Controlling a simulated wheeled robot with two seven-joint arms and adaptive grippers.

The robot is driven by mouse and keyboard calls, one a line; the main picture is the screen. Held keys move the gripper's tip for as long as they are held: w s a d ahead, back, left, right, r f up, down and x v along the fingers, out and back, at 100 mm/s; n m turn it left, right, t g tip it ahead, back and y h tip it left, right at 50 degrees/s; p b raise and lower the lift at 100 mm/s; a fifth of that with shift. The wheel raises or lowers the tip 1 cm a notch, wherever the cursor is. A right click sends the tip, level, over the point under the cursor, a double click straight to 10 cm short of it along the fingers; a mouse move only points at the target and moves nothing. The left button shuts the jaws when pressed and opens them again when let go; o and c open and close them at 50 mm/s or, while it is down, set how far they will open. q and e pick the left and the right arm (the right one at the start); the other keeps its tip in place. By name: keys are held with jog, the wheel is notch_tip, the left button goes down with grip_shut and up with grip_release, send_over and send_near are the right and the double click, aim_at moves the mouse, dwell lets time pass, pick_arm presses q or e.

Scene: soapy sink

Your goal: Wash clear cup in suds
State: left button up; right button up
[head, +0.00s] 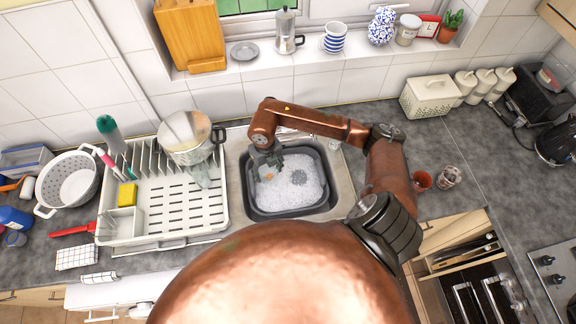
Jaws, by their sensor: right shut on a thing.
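My right gripper (267,160) reaches down into the left side of the black wash basin (270,214), which is full of white suds (297,190). It is shut on the clear cup (266,174), which is small, see-through and hard to make out against the foam. The cup is low at the suds, with a small orange spot showing by it. I cannot tell how deep it sits. My left gripper is not in view.
A white dish rack (180,225) stands left of the sink, with a pot (188,150), a see-through glass (203,176) and a yellow sponge (127,194). A white colander (68,181) is further left.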

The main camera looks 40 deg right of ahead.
jog(key=m, duration=0.2)
jog(key=d+m+p, duration=0.1)
jog(key=m, duration=0.1)
jog(key=shift+s+d+m, duration=0.2)
jog(key=shift+m, duration=0.2)
jog(key=m+p, duration=0.1)
jog(key=m, duration=0.1)
jog(key=d+m, duration=0.1)
jog(key=m, duration=0.1)
jog(key=d+m+p, duration=0.1)
jog(key=m, duration=0.1)
jog(key=shift+s+f+m+p, duration=0.3)
jog(key=shift+s+m+p, duration=0.05)
jog(key=shift+s+m, duration=0.05)
jog(key=d+f+m+b, duration=0.1)
jog(key=f+m+b, duration=0.2)
jog(key=f, duration=0.3)
jog(key=s+d+f+m+b, duration=0.1)
jog(key=f+m+b, duration=0.2)
jog(key=f, duration=0.4)
jog(key=d+f+m+b, duration=0.1)
jog(key=f+m+b, duration=0.3)
jog(key=f, duration=0.3)
jog(key=shift+s+d+m, duration=0.1)
jog(key=shift+s+m, duration=0.3)
jog(key=shift+f+b, duration=0.4)
jog(key=shift+f, duration=0.45)
